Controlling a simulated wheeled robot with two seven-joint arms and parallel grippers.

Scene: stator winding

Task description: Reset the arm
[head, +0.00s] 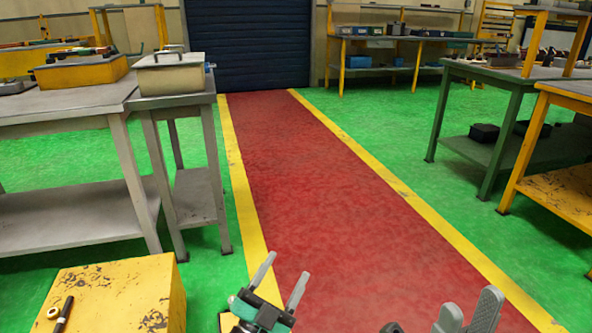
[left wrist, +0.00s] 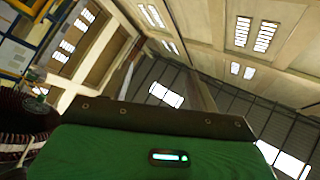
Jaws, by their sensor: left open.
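My left gripper (head: 283,278) is at the bottom middle of the head view. Its two grey fingers point up and stand apart, with nothing between them. My right gripper (head: 473,302) is at the bottom right, with grey finger parts cut off by the frame edge. I cannot tell how far apart its fingers are. The left wrist view faces the ceiling, with a green housing with a small lit panel (left wrist: 170,157) filling its lower part.
A worn yellow block (head: 130,290) with a small black-handled item (head: 64,314) stands at the lower left. Grey tables (head: 60,103) stand on the left, green and yellow benches on the right. The red walkway (head: 320,180) is clear. A dark ribbed thing (left wrist: 22,115) shows in the left wrist view.

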